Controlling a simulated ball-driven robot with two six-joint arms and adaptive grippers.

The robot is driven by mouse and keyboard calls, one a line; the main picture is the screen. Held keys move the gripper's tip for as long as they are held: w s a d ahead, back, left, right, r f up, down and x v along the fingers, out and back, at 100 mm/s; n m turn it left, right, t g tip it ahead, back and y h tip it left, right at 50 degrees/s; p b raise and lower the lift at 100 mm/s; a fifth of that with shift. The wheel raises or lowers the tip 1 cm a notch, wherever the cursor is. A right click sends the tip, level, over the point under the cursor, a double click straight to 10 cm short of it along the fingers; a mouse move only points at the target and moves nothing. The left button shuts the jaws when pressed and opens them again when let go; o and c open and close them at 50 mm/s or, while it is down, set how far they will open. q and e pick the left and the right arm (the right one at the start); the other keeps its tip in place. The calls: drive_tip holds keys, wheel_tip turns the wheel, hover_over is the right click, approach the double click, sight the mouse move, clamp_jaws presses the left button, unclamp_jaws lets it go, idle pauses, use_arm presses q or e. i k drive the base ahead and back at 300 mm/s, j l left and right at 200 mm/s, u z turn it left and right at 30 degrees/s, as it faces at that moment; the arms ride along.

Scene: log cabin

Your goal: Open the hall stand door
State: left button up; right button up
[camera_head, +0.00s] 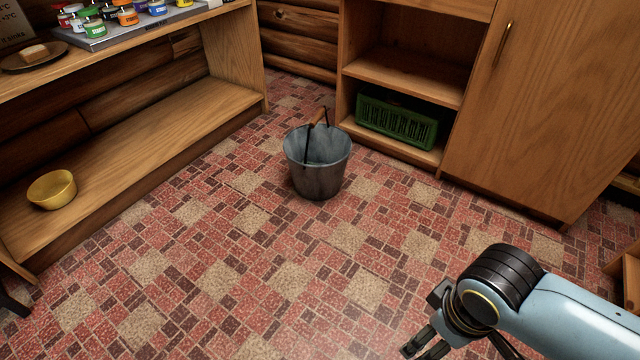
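The hall stand is a wooden unit at the upper right. Its tall door (545,110) looks shut, with a slim brass handle (503,43) upright near the door's upper left edge. Open shelves (405,75) are left of the door. My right gripper (425,347) is at the bottom edge, low and well in front of the door, apart from it. Its fingers are partly cut off by the frame, and I see nothing held. My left gripper is not in view.
A metal bucket (318,165) stands on the tiled floor in front of the shelves. A green crate (396,118) sits on the low shelf. A wooden bench (150,140) with a yellow bowl (52,190) is at left. The floor before the door is clear.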

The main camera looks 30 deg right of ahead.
sight(549, 117)
drive_tip(key=z, duration=2.3)
